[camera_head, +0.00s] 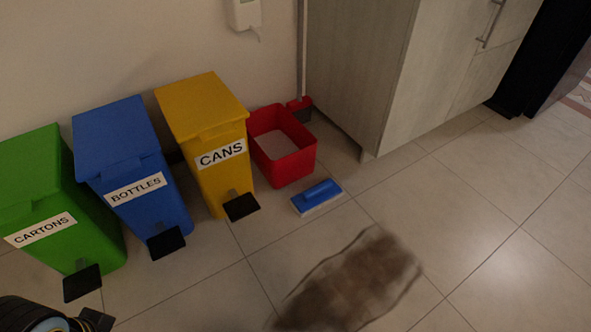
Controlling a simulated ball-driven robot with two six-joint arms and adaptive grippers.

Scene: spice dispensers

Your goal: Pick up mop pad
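The mop pad (317,196) lies flat on the tiled floor near the middle of the view. It has a blue back with a raised blue grip and a pale underside edge. Nothing touches it from above. Part of my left arm shows at the bottom left corner, dark with a blue cap, but no gripper fingertips can be made out there. My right gripper is not in view.
A red bucket (283,147) stands just behind the pad. Yellow (203,115), blue (125,160) and green (60,195) bins line the wall at left. A cabinet (400,75) stands behind right. A brown stain (355,285) marks the floor in front. The right floor is clear.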

